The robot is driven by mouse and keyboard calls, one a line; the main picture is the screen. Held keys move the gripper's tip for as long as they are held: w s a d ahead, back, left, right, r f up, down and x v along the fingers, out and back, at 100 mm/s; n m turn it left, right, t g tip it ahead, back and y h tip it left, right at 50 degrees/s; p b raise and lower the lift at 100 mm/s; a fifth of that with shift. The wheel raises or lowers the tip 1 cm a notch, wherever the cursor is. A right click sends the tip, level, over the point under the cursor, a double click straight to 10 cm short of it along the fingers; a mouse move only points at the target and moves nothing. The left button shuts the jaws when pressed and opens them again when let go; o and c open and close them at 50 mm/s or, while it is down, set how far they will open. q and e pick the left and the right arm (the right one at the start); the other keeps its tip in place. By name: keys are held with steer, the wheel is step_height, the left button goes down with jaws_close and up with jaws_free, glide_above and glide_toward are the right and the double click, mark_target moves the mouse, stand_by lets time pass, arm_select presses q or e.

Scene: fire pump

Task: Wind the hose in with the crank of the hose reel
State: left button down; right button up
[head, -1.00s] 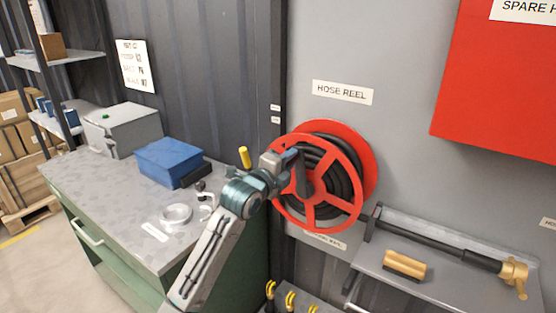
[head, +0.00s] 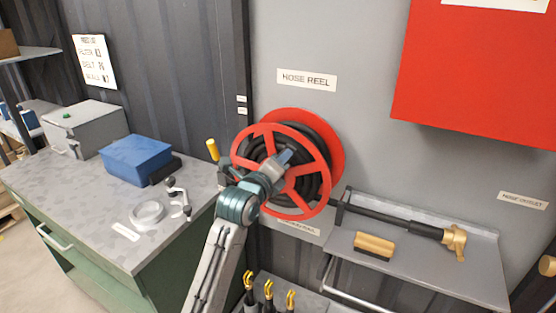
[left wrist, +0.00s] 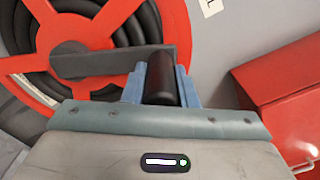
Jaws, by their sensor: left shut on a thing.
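The hose reel (head: 322,200) is a red spoked wheel on the grey wall, with black hose (head: 322,150) coiled inside. A label above it reads HOSE REEL. My left gripper (head: 285,157) is in front of the reel, close to its hub, and hides part of the spokes. In the left wrist view, its blue fingers are shut on the dark cylindrical crank handle (left wrist: 158,80). The dark grey crank arm (left wrist: 105,63) runs left from the handle to the reel's hub. My right gripper is in neither view.
A green cabinet with a grey top (head: 75,188) stands left, carrying a blue box (head: 135,158) and small parts. A yellow grip (head: 212,149) stands just left of the reel. A shelf (head: 455,270) juts out at lower right. A red cabinet (head: 475,75) hangs at upper right.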

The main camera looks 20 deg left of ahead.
arm_select(q)
steer(key=shift+f, duration=0.1)
stand_by(0.3)
steer(key=c, duration=1.2)
jaws_free()
steer(key=shift+d, duration=0.1)
steer(key=shift+o, duration=0.2)
steer(key=shift+s, duration=0.3)
steer(key=s+b, duration=0.3)
steer(key=s, duration=0.7)
steer(key=shift+a, duration=0.45)
